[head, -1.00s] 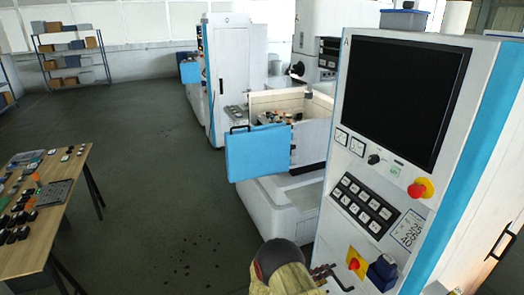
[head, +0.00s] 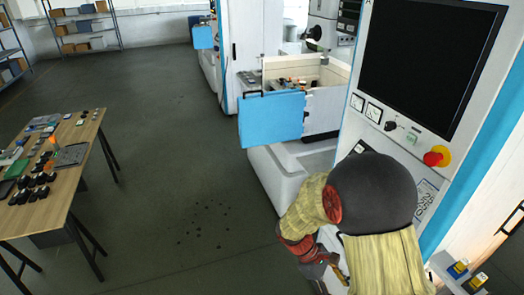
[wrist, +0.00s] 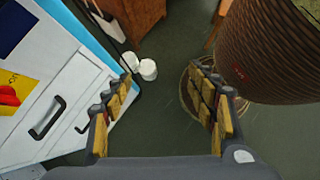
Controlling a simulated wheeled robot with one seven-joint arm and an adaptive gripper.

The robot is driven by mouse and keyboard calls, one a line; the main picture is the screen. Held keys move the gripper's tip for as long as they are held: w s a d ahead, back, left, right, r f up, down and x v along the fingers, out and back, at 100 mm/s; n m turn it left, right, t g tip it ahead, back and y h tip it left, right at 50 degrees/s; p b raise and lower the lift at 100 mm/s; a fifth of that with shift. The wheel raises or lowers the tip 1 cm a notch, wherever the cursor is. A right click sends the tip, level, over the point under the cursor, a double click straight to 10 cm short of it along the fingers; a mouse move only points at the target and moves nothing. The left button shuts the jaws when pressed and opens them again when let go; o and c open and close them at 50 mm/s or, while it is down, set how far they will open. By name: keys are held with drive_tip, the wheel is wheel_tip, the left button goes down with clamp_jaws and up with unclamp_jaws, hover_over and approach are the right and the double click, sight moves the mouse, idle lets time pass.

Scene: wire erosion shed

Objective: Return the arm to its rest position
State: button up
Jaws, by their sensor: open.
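My gripper (wrist: 165,95) is open in the wrist view, its two yellow-padded fingers spread wide with nothing between them. The grey floor shows below and beyond the fingers. In the head view my arm, with its dark round joint and tan sleeve, rises at the lower right. It stands in front of the white control cabinet (head: 375,75) and covers part of its button area. My gripper (head: 335,275) shows only partly near the bottom edge there.
The wooden table (head: 60,200) with many small parts stands at the left. A machine with a blue panel (head: 272,119) is behind my arm. In the wrist view, a white cabinet front with a handle (wrist: 47,118) is close at left. Open floor (head: 170,180) lies between table and machine.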

drive_tip(key=s+a+r+m+t+y+b, duration=0.2)
drive_tip(key=s+r+m+t+y, duration=0.1)
drive_tip(key=r, duration=0.9)
drive_tip(key=s+a+r+m+t+y+b, duration=0.1)
drive_tip(key=s+r+m+t+y, duration=0.3)
drive_tip(key=r, duration=0.7)
drive_tip(key=s+a+m+t, duration=0.1)
drive_tip(key=s+m+t, duration=0.1)
drive_tip(key=s+m, duration=0.2)
drive_tip(key=shift+r+m+t+b, duration=0.3)
drive_tip(key=shift+r+b, duration=0.05)
drive_tip(key=shift+b, duration=0.05)
drive_tip(key=shift+a, duration=0.15)
drive_tip(key=shift+c, duration=0.6)
